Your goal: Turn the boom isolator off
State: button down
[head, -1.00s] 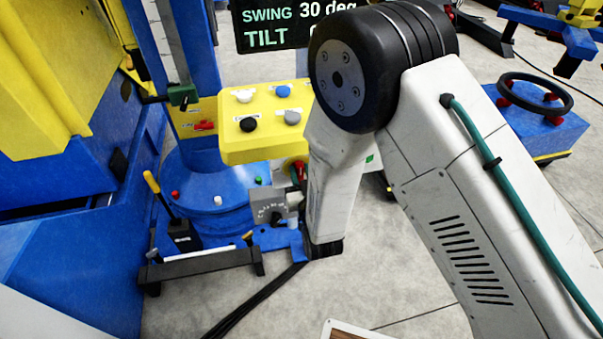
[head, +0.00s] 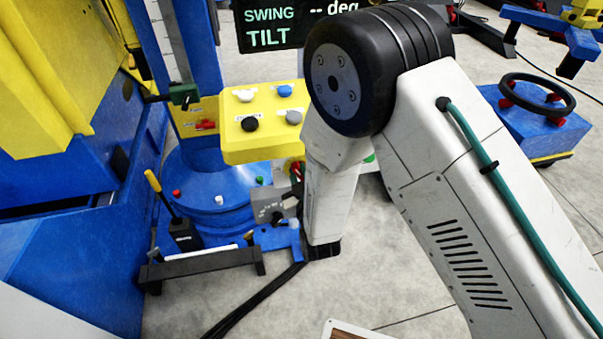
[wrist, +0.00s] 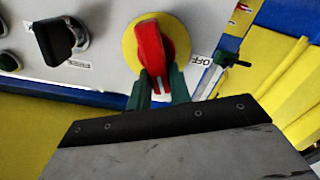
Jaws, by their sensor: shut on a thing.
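The isolator is a red handle (wrist: 149,48) on a round yellow disc (wrist: 172,30) on a light grey panel in the wrist view. An OFF label (wrist: 201,61) sits to the right of the disc's lower edge. My gripper (wrist: 158,84) has its dark green fingers closed on either side of the handle's lower end, which has a white mark.
A black knob (wrist: 62,40) is left of the isolator. In the head view a yellow button box (head: 262,137) stands close above my wrist, and a display (head: 272,26) reads SWING with dashes. A blue pedestal (head: 205,215) is at left.

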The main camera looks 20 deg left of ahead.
jog(key=n, duration=0.4)
jog(key=f+n, duration=0.1)
jog(key=n, duration=0.3)
jog(key=a+n, duration=0.1)
jog(key=n, duration=0.3)
jog(key=shift+s+f+n, duration=0.25)
jog(key=shift+f+n, duration=0.1)
jog(key=shift+n, duration=0.05)
dwell(0.3)
jog(key=c, duration=1.3)
grip_release()
jog(key=v, duration=0.7)
jog(key=shift+s+d, duration=0.2)
jog(key=shift+s, duration=0.15)
